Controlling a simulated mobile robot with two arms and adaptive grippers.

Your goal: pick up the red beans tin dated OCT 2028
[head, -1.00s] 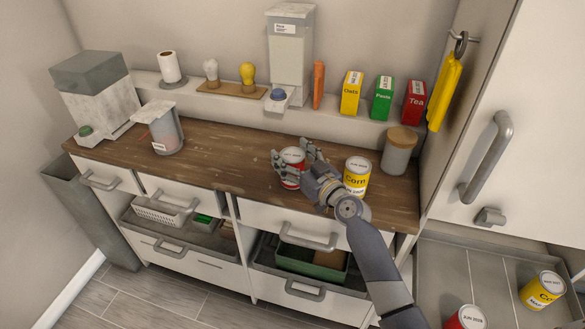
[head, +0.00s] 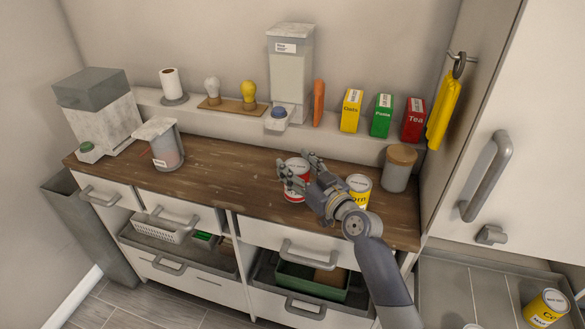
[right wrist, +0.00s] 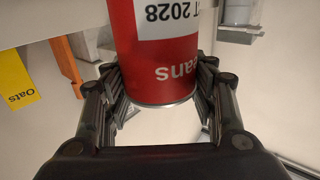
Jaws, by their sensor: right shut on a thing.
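The red beans tin (head: 297,191) is on the front middle of the wooden worktop. In the right wrist view the tin (right wrist: 165,45) fills the upper middle, upside down, with "2028" and "eans" legible. The month is cut off apart from a T. My right gripper (head: 297,174) has its fingers on both sides of the tin and is shut on it. In the right wrist view both fingers of the gripper (right wrist: 163,84) flank the tin. I cannot tell whether the tin is clear of the worktop. My left gripper is not in view.
A yellow corn tin (head: 359,186) stands close right of my right gripper. A lidded canister (head: 398,170) is behind it. Oats (head: 351,111), Pasta (head: 382,116) and Tea (head: 413,120) boxes line the shelf. The worktop (head: 225,170) left of the tin is clear.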

